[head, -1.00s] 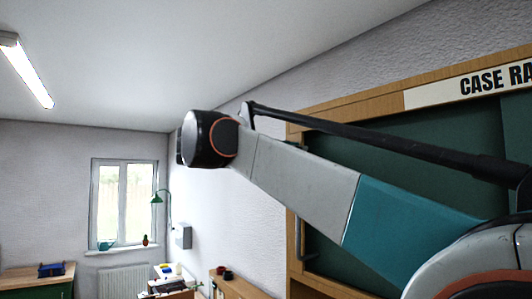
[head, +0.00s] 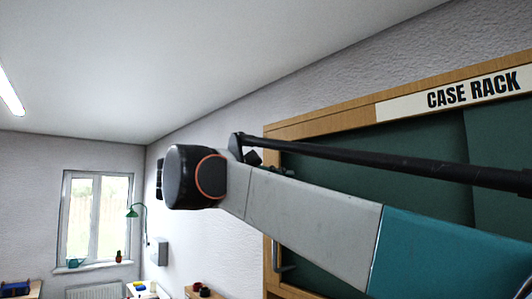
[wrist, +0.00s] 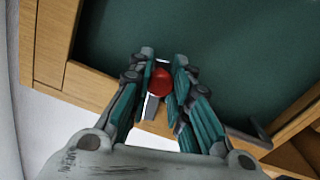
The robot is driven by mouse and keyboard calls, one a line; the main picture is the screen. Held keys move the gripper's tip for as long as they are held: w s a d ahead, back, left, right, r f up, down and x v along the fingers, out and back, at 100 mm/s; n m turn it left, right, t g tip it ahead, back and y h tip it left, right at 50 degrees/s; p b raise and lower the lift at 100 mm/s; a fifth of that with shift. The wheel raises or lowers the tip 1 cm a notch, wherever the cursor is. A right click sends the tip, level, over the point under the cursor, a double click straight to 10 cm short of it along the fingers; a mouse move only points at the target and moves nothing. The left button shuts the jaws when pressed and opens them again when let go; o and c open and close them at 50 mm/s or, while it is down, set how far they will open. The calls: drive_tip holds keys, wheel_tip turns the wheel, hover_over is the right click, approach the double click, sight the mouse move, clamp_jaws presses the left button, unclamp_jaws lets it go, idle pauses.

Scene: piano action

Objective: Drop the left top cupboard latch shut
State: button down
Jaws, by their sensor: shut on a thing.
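The cupboard's green doors (head: 400,180) in a wooden frame (head: 330,122) stand at the right of the head view. In the wrist view, my gripper (wrist: 160,66) has its teal fingers closed around a small red piece (wrist: 160,80), which looks like the latch's knob. A grey metal strip (wrist: 151,106) shows just below the red piece, by the frame's edge. The fingers hide part of the latch, and I cannot tell whether it is raised or dropped. In the head view my gripper and the latch are not clearly visible behind my arm.
A dark bar handle (wrist: 247,134) is on the green door to the right of my gripper; a handle (head: 280,256) also shows low in the head view. The sign CASE RACK (head: 470,94) tops the cupboard. A window (head: 95,220) and low furniture are far left.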

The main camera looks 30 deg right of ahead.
drive_tip(key=shift+s+f+m, duration=0.2)
drive_tip(key=shift+f+m, duration=0.7)
drive_tip(key=shift+m, duration=0.6)
drive_tip(key=c, duration=1.4)
unclamp_jaws()
wheel_tip(320, 180, up, 10)
drive_tip(key=shift+w+f, duration=0.1)
